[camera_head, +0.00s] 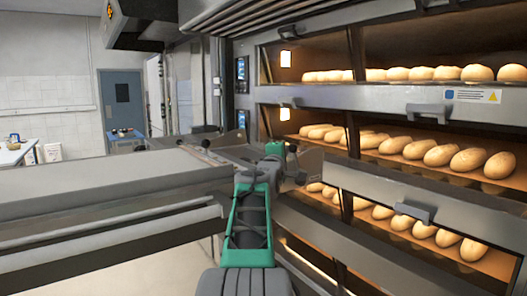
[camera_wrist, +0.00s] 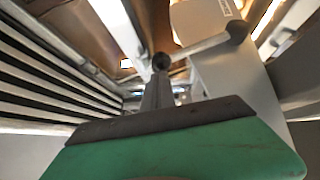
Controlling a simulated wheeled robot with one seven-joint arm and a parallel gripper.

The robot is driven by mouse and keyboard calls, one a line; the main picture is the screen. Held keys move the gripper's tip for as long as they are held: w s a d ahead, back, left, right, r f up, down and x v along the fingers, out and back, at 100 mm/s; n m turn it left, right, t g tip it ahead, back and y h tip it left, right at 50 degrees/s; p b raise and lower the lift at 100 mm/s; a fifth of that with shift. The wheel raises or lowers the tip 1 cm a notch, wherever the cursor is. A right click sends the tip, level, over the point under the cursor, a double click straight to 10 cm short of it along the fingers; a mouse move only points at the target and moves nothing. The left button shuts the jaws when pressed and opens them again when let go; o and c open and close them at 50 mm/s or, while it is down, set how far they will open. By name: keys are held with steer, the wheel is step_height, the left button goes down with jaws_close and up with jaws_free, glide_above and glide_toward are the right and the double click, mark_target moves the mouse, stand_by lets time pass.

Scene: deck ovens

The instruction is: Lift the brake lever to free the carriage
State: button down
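A grey metal rod with a dark round knob (camera_wrist: 237,31), which looks like the brake lever, slants across the upper middle of the wrist view. Its lower left end meets a dark round piece just past my fingertips. In the head view, thin bars with dark knobs (camera_head: 205,144) stand at the carriage's far right corner; I cannot tell which is the lever. The carriage (camera_head: 95,190) is the long grey flat-topped unit at left. My gripper (camera_wrist: 159,80) points at the dark round piece; touching or apart is unclear. Its fingers overlap in view, so their opening is hidden.
The deck oven (camera_head: 385,95) fills the right side, with loaves (camera_head: 430,150) on several lit decks and grey handled fronts. My arm stands between carriage and oven. A blue door (camera_head: 122,100) and tables are far back left. Floor shows below the carriage.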

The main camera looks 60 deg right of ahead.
steer(key=shift+s+d+r, duration=0.45)
steer(key=shift+d+r, duration=0.1)
steer(key=shift+d, duration=0.1)
